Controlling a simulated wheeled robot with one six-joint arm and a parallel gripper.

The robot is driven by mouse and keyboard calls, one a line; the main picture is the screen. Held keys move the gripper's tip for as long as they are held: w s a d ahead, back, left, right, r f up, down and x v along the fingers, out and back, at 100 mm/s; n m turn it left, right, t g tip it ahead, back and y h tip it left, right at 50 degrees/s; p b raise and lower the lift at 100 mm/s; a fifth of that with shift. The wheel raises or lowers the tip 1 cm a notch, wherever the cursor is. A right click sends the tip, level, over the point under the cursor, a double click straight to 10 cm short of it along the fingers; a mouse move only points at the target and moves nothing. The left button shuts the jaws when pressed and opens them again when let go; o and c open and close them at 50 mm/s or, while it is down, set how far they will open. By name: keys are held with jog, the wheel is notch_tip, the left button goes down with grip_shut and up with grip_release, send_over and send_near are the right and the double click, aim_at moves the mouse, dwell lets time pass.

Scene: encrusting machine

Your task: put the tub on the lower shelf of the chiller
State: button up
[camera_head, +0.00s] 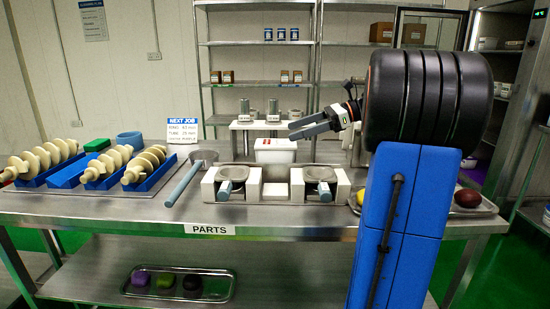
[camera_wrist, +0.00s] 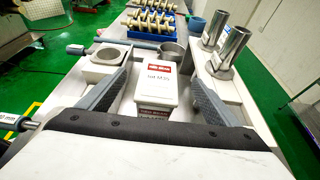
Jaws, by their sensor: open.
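The tub (camera_head: 275,150) is a white box-shaped container with a red label, standing upright on the steel table behind the front fixtures. In the wrist view the tub (camera_wrist: 157,88) shows between the two fingers, with a gap on each side. My gripper (camera_head: 291,130) is open and empty, above and slightly right of the tub in the head view; its fingers also show in the wrist view (camera_wrist: 160,85). The chiller (camera_head: 512,45) stands at the far right with a lit green display. Its shelves show partly; my arm hides some of it.
Front fixtures (camera_head: 275,190) and rear fixtures with metal cylinders (camera_head: 273,110) flank the tub. Blue trays of cream augers (camera_head: 64,177) lie at left, beside a "NEXT JOB" sign (camera_head: 184,130). A dark-framed door (camera_head: 398,25) stands near the chiller.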

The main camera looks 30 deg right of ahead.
aim_at(279, 142)
jog(key=f, duration=0.1)
jog(key=a+f, duration=0.1)
jog(key=w+f, duration=0.1)
jog(key=shift+a, duration=0.25)
jog(key=shift+x, duration=2.8)
jog(key=shift+c, duration=0.4)
jog(key=c, duration=2)
